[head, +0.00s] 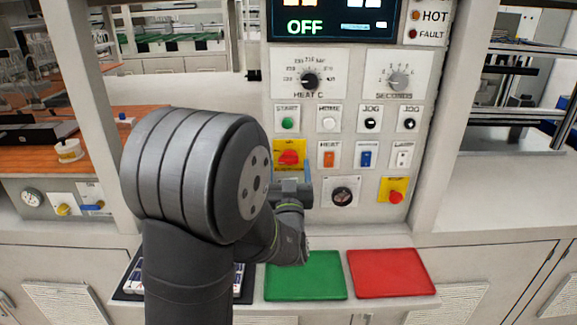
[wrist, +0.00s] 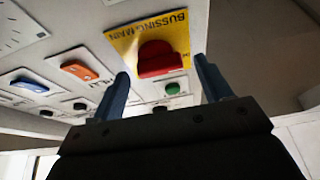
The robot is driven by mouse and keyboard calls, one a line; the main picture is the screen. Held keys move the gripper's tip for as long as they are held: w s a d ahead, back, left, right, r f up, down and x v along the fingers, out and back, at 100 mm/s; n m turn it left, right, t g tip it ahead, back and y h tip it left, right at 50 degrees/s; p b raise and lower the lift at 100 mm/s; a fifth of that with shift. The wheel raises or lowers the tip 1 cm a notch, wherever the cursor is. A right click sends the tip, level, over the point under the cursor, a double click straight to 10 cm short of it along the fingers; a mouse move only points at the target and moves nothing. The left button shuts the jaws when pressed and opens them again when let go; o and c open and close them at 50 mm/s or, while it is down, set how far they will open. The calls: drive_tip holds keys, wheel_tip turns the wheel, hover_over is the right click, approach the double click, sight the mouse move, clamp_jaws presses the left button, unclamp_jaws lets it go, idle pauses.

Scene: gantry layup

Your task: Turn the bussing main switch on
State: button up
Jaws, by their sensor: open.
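The bussing main switch (head: 289,157) is a red rotary knob on a yellow plate at the left of the control panel. In the wrist view the red knob (wrist: 159,59) shows close up, with "BUSSING MAIN" lettering on its yellow plate. My gripper (wrist: 165,85) is open, with one blue finger on each side of the knob in that view. The fingertips look just short of the knob or beside it; I cannot tell if they touch. In the head view my arm hides part of my gripper (head: 300,170) and the panel below the switch. The display (head: 332,22) reads OFF.
An orange HEAT rocker (head: 329,157) sits close right of the switch, and a green START button (head: 288,124) just above. A red emergency-type button (head: 396,197) is at lower right. Green (head: 306,275) and red (head: 391,273) pads lie on the ledge below.

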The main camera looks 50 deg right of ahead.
drive_tip(key=shift+w+d+r, duration=0.25)
drive_tip(key=shift+w+d, duration=0.15)
drive_tip(key=c, duration=1)
